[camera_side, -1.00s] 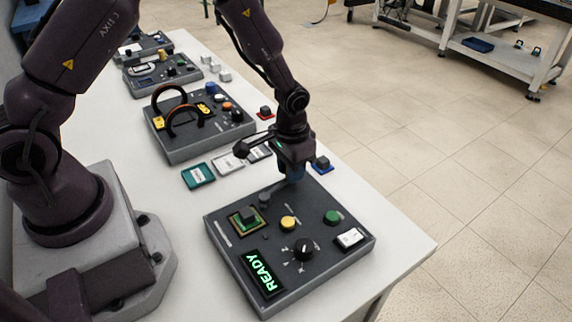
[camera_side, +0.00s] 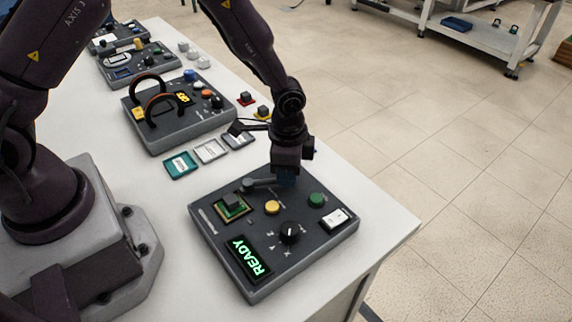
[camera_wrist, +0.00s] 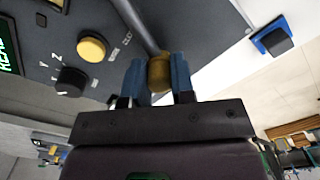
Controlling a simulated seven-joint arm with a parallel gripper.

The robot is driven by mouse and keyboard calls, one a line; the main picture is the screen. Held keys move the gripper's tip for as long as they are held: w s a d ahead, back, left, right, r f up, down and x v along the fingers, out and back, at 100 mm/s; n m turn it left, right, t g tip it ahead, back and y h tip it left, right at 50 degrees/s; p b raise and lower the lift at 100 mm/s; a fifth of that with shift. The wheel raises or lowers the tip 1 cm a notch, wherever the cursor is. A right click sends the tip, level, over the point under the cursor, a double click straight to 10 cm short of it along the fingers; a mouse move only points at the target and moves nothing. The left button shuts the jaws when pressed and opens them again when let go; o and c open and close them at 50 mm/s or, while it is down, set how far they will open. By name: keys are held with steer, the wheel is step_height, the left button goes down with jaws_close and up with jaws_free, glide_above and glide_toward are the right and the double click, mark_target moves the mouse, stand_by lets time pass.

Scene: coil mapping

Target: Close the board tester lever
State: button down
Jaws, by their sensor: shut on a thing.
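The board tester (camera_side: 335,240) is a dark grey box on the white table, with a lit READY display, a black dial (camera_side: 290,232) and yellow and green buttons. Its lever (camera_side: 262,183) runs from a pivot near the back edge to my gripper (camera_side: 286,178). In the wrist view my gripper (camera_wrist: 160,75) has its blue fingers shut on the lever's brownish-yellow knob (camera_wrist: 159,70), one finger on each side. The lever's grey bar (camera_wrist: 133,22) extends away from the knob toward the top left. A green board socket (camera_side: 232,206) sits beside the pivot.
A blue tray with a dark block (camera_wrist: 272,38) lies just beyond the tester. Teal (camera_side: 181,165), white and dark trays lie behind it. A panel with arched cables (camera_side: 165,125) stands farther back. The table's right edge is close.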

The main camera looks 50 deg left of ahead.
steer(key=shift+s+m, duration=0.15)
steer(key=shift+m, duration=0.15)
steer(key=c, duration=1)
jaws_free()
steer(key=shift+o, duration=0.2)
step_height(320, 180, up, 13)
steer(key=s+a+r+n+t, duration=0.2)
steer(key=s+a+r+n, duration=0.2)
steer(key=s+r, duration=0.4)
steer(key=s+a+r+n+t, duration=0.3)
steer(key=s+r+n, duration=0.2)
steer(key=s+r, duration=0.3)
steer(key=shift+s+a+r+t, duration=0.3)
steer(key=shift+s+a, duration=0.1)
steer(key=shift+s, duration=0.7)
